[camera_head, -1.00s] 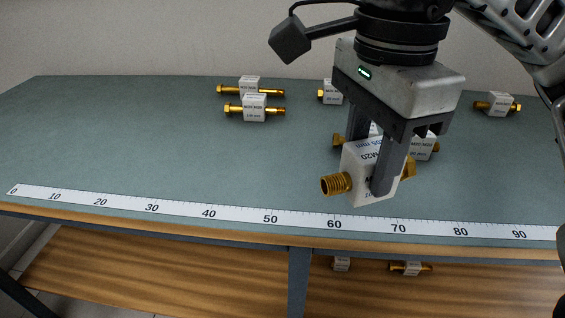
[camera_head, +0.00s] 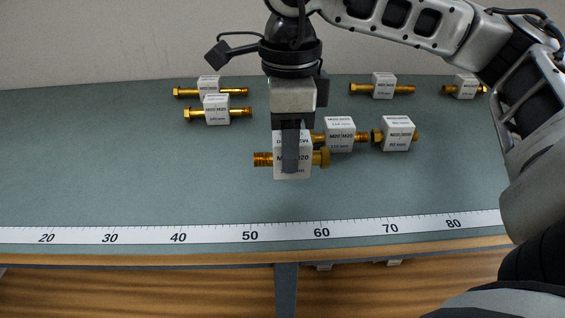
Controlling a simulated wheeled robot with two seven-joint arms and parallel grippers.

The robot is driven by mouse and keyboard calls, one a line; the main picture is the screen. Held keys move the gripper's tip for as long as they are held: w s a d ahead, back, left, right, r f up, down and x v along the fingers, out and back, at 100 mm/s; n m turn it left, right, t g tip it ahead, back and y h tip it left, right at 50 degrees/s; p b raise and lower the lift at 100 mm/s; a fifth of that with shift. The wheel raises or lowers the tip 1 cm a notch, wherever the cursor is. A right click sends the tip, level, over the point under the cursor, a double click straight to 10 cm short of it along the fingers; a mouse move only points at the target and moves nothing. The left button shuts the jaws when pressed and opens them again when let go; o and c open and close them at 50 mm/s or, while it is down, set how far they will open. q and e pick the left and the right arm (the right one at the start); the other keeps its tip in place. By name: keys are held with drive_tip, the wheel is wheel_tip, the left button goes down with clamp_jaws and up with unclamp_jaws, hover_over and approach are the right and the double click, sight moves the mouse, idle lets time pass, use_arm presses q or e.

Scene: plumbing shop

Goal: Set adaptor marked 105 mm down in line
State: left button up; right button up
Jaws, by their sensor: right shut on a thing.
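My right gripper (camera_head: 291,168) points down and is shut on an adaptor with a white block (camera_head: 302,170) and brass ends. Its threaded end (camera_head: 263,159) points left and its hex end (camera_head: 321,157) right, roughly parallel to the ruler. A finger covers part of the label, so the length on it cannot be read now. It is just left of and nearer than an adaptor (camera_head: 340,140), with another adaptor (camera_head: 397,137) further right. Whether the held one touches the bench cannot be told. My left gripper is not in view.
A white ruler strip (camera_head: 285,232) runs along the front edge of the green bench (camera_head: 120,180). Two adaptors (camera_head: 208,84) (camera_head: 217,108) lie at back left and two more (camera_head: 383,84) (camera_head: 466,85) at back right. The bench left of the held adaptor is clear.

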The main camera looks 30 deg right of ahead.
drive_tip(key=shift+w+f, duration=0.65)
drive_tip(key=shift+f, duration=0.15)
wheel_tip(320, 180, down, 2)
drive_tip(key=shift+w+f, duration=0.15)
drive_tip(key=shift+f, duration=0.5)
drive_tip(key=shift+f+b, duration=0.2)
drive_tip(key=shift+b, duration=0.25)
drive_tip(key=o, duration=1.1)
drive_tip(key=shift+c, duration=0.2)
drive_tip(key=shift+r, duration=0.1)
